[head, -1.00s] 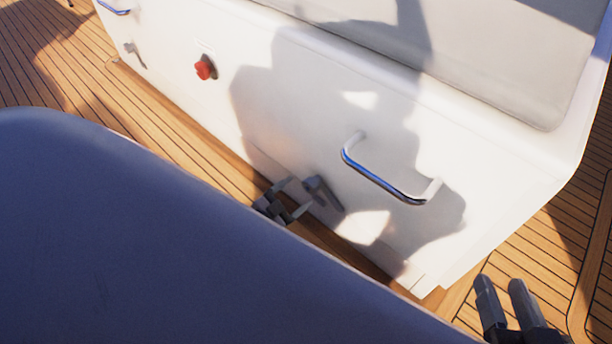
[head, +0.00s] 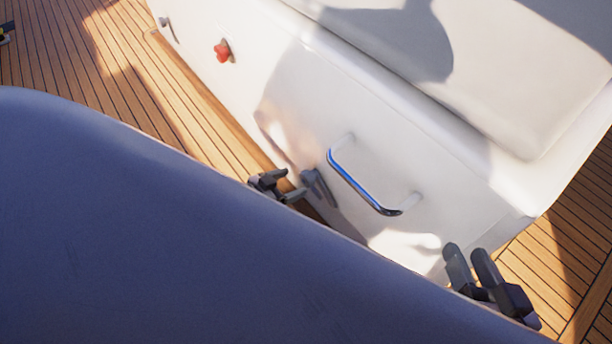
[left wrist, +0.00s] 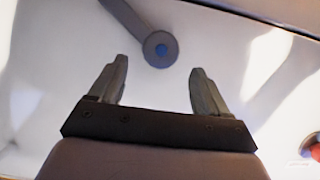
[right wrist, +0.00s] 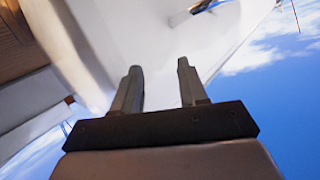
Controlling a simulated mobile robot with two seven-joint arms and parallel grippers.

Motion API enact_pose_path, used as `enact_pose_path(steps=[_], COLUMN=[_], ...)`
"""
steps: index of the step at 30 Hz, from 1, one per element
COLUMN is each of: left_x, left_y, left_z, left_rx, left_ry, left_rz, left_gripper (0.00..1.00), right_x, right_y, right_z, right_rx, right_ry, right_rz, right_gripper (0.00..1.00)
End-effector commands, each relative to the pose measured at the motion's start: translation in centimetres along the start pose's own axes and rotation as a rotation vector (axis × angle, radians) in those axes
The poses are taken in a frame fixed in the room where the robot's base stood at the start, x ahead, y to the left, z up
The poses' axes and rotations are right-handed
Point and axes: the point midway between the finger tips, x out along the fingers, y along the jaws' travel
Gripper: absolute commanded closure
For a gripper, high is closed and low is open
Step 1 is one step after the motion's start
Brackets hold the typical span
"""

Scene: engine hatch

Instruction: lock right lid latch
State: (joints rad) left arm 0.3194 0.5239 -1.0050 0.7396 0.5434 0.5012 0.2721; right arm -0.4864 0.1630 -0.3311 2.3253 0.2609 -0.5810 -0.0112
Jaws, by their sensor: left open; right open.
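The right lid latch is a dark grey lever (head: 318,187) on the white hatch front, left of the chrome handle. In the left wrist view the lever (left wrist: 135,20) runs from a round pivot with a blue centre up to the top edge, where it is cut off. My left gripper (head: 291,185) is open and empty, just left of the latch. In its wrist view the pivot lies beyond the gap between the fingertips (left wrist: 158,72); contact cannot be told. My right gripper (head: 470,252) is open and empty, near the lower right corner of the hatch front; it also shows in its wrist view (right wrist: 159,70).
The chrome handle (head: 362,188) sticks out right of the latch. A red knob (head: 222,51) and another grey latch (head: 168,28) are further left. A large dark blue-grey surface (head: 150,240) covers the lower left. Teak deck (head: 85,75) surrounds the white hatch.

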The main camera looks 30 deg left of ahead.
Motion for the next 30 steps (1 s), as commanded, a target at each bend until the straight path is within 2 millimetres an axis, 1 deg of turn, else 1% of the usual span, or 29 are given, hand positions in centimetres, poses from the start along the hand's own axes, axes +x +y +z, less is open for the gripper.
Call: enact_pose_path(steps=[3,5,9,15,20,28,29,30], left_x=[1.3,2.2,4.2,6.2,6.9,6.9,6.9,6.9], left_y=[0.0,0.0,0.0,0.0,0.0,0.0,0.0,0.0], left_z=[0.3,0.3,0.4,0.3,0.1,0.0,0.0,0.0], left_rx=[0.0,0.0,0.001,0.001,0.0,0.001,0.001,0.001], left_ry=[0.001,0.003,0.003,0.001,0.001,0.0,0.0,0.0], left_rz=[0.0,0.0,0.0,-0.001,-0.001,-0.001,-0.001,-0.001], left_gripper=[0.23,0.23,0.23,0.23,0.23,0.23,0.26,0.39], right_x=[0.1,-0.6,-1.2,-1.9,-2.2,-2.3,-2.3,-2.3], right_y=[0.4,0.6,1.2,1.7,1.9,1.9,1.8,1.8], right_z=[0.7,0.4,0.4,0.2,-0.1,-0.2,-0.2,-0.2], right_rx=[-0.024,-0.054,-0.119,-0.192,-0.22,-0.225,-0.224,-0.224], right_ry=[0.011,0.036,0.074,0.118,0.138,0.141,0.141,0.141], right_rz=[0.014,0.023,0.05,0.079,0.089,0.091,0.091,0.091], right_gripper=[0.57,0.57,0.57,0.57,0.57,0.57,0.57,0.57])
